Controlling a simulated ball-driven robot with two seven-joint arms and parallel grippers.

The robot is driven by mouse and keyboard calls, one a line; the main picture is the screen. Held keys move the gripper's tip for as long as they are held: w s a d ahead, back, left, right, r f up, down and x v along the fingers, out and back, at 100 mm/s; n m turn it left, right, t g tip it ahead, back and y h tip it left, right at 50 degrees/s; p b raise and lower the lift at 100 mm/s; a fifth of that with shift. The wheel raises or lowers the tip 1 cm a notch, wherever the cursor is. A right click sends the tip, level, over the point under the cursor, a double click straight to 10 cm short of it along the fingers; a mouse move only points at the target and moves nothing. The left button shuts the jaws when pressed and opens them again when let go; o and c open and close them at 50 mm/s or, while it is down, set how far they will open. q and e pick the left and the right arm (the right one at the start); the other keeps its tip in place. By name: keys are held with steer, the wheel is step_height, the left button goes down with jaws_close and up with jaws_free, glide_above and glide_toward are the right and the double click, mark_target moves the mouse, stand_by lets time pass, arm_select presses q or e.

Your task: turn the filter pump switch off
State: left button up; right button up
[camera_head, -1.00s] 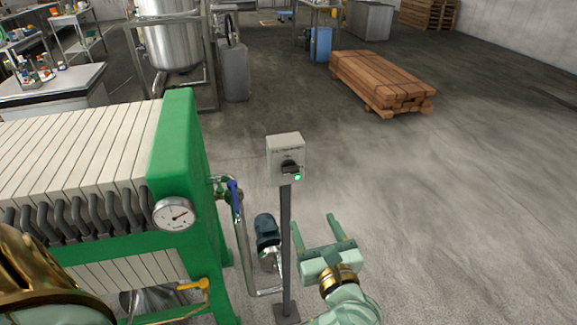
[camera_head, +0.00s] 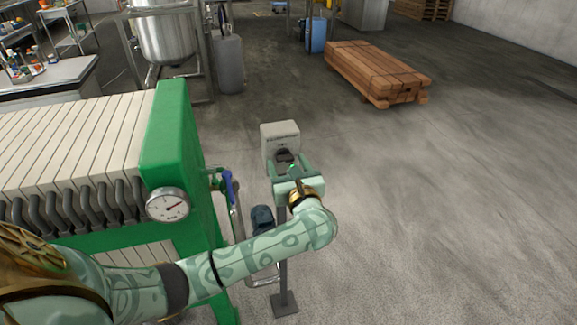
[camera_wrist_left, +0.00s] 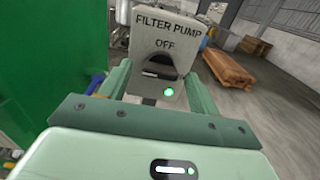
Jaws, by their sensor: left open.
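The filter pump switch box (camera_head: 280,138) is a pale grey box on a thin dark post. In the left wrist view the box (camera_wrist_left: 180,35) reads "FILTER PUMP" and "OFF" above a black knob (camera_wrist_left: 158,64). The knob's handle lies roughly crosswise. A green lamp (camera_wrist_left: 168,92) glows below the knob. My left gripper (camera_head: 289,164) is open in front of the box, with one finger on each side of the knob. I cannot tell whether the fingers touch it. In the head view the gripper covers the box's lower part. My right gripper is not in view.
A green filter press (camera_head: 175,130) with white plates and a gauge (camera_head: 168,205) stands close on the left. A blue-handled valve (camera_head: 228,187) and a pump (camera_head: 262,218) are beside the post. Stacked timber (camera_head: 378,72) lies behind right. The floor on the right is clear.

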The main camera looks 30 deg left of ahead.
arm_select(q)
steer(key=c, duration=0.9)
steer(key=shift+c, duration=0.4)
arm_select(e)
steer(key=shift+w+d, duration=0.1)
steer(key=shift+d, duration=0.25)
arm_select(q)
steer(key=shift+m, duration=0.3)
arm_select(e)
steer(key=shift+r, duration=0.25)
arm_select(q)
steer(key=m+p, duration=0.3)
steer(key=m, duration=0.1)
steer(key=shift+r+m, duration=0.15)
steer(key=shift+m, duration=0.15)
steer(key=m+p, duration=0.3)
steer(key=m, duration=0.1)
steer(key=shift+d, duration=0.1)
steer(key=m+p, duration=0.3)
steer(key=m, duration=0.2)
steer(key=shift+f+m+p, duration=0.2)
steer(key=shift+m+p, duration=1.15)
steer(key=shift+m, duration=0.55)
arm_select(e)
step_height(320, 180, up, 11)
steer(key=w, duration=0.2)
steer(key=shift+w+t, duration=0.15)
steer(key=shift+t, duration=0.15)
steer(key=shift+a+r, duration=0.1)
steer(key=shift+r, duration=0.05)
